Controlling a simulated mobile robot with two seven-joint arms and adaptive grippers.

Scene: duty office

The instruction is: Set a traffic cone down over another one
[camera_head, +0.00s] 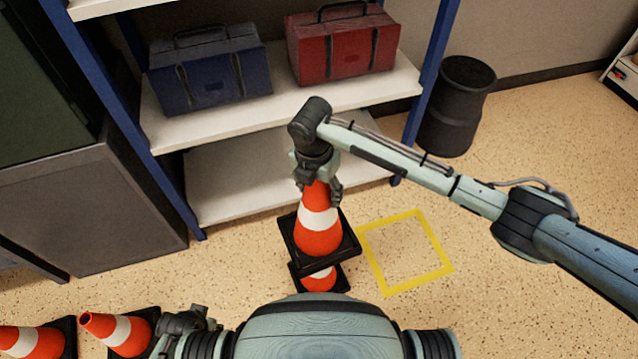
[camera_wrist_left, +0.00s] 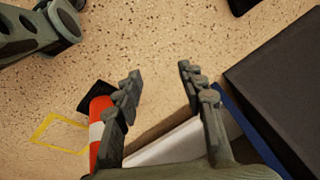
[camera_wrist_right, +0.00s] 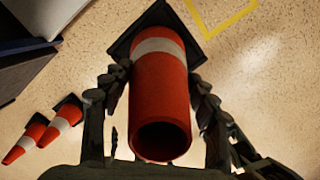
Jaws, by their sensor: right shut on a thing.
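My right gripper (camera_head: 318,190) is shut on the upper part of an orange cone (camera_head: 317,238) with a white band and black square base. This held cone is upright, and it also fills the middle of the right wrist view (camera_wrist_right: 160,95). Below it stands a second cone (camera_head: 319,283), whose lower body and black base show. The held cone's base hides the second cone's top, so I cannot tell how far it reaches inside. My left gripper (camera_wrist_left: 155,85) is open and empty; it also shows at the bottom left of the head view (camera_head: 190,322).
Two more cones (camera_head: 125,335) (camera_head: 35,342) stand at the lower left. A yellow floor square (camera_head: 440,268) is empty. A shelf (camera_head: 260,117) with blue (camera_head: 212,75) and red (camera_head: 345,50) bags stands behind, with a dark bin (camera_head: 455,110) and a grey cabinet (camera_head: 95,210) beside it.

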